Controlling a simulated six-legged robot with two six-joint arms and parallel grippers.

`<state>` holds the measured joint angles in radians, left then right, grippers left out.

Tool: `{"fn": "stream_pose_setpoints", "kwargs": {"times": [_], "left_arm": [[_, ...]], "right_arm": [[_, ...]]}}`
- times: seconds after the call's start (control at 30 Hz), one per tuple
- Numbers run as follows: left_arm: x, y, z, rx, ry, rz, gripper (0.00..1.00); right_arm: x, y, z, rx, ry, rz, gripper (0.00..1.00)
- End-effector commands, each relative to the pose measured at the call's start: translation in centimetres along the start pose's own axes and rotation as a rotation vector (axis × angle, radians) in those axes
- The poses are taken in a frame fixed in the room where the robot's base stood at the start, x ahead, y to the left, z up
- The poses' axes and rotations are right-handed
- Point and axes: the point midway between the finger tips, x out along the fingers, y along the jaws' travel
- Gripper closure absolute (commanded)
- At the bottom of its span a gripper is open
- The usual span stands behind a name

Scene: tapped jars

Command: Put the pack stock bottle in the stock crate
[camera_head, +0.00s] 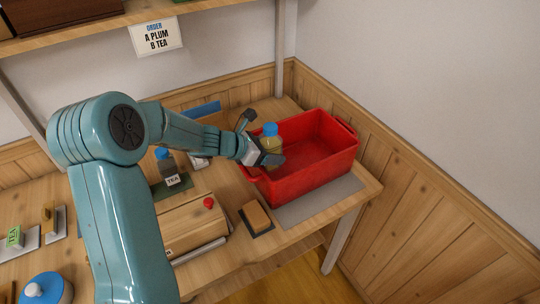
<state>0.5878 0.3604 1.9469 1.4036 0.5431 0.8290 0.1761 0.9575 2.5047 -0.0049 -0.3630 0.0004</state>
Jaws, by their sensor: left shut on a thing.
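The stock bottle (270,145) has a blue cap and a pale yellowish body. My left gripper (262,152) is shut on it and holds it upright at the left end of the red stock crate (325,172). The bottle seems to be over or just inside the crate's left wall; its lower part is partly hidden by the gripper, so I cannot tell its height above the crate floor. The visible crate floor is bare. My right gripper is not in view.
A wooden box with a red knob (209,202) and a sponge-like block (257,216) on a dark mat lie in front of the crate. A grey mat (318,203) lies under the crate. An order card (156,37) hangs above.

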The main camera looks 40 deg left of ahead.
Motion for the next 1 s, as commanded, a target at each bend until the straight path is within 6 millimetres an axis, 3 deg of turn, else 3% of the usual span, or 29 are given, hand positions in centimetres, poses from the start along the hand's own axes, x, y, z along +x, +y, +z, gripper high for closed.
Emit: {"fn": "stream_pose_setpoints", "kwargs": {"times": [0.83,0.87,0.9,0.93,1.0], "left_arm": [[1.0,0.0,-1.4,0.002,-0.001,0.001,0.81],[1.1,0.0,-1.5,0.001,0.0,0.0,0.29],[1.1,0.0,-1.5,0.001,0.001,0.0,0.16],[1.1,0.0,-1.5,0.001,0.001,0.0,0.1],[1.1,0.0,-1.5,0.001,0.001,0.0,0.1]], "right_arm": [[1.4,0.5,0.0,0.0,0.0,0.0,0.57],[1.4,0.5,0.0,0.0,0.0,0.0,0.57],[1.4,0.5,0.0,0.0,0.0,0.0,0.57],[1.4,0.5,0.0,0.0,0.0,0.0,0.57],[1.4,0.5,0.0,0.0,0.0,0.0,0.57]]}}
